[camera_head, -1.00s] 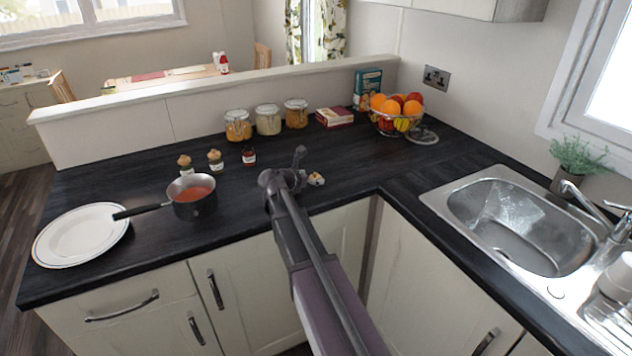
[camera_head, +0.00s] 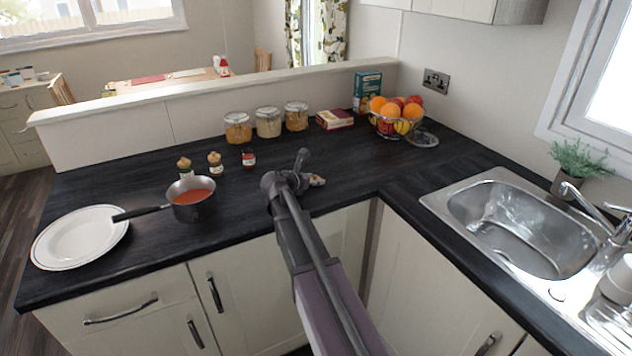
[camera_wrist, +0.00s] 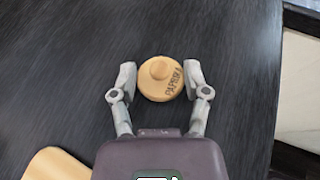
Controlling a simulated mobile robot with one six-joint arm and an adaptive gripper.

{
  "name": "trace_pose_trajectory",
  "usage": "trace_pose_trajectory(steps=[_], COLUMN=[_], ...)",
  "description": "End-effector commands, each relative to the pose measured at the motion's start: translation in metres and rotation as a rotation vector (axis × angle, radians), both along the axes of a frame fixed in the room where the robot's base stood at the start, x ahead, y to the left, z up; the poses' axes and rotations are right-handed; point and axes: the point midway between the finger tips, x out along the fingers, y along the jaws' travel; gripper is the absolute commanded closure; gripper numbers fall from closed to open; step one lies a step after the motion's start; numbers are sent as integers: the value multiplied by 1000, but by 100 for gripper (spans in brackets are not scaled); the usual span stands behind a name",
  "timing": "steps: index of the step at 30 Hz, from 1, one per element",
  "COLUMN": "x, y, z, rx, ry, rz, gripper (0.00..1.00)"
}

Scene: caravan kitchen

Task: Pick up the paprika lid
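The paprika lid (camera_wrist: 160,90) is a round, light wooden disc with a knob and dark lettering. In the wrist view it lies on the dark worktop between the two fingers of my gripper (camera_wrist: 160,82). One finger is on each side, very close to its rim. I see no clear grip on it, and any gap is narrow. In the head view the lid (camera_head: 317,181) shows just right of my gripper (camera_head: 296,174), partly covered by it. My gripper is low over the worktop near its front edge.
A pot of red soup (camera_head: 191,198) and a plate (camera_head: 80,237) stand left. Small spice jars (camera_head: 215,164) and larger storage jars (camera_head: 268,121) stand behind. A pale wooden piece (camera_wrist: 55,164) shows at lower left.

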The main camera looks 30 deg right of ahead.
Motion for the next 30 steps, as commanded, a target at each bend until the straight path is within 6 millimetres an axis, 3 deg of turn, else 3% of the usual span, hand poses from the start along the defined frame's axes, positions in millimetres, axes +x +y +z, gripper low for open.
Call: trace_pose_trajectory(steps=[17, 30], x=[0, 0], y=[0, -1], z=[5, 37], rx=[0, 0], ry=[0, 0], rz=[-1, -1], gripper=[62, 62])
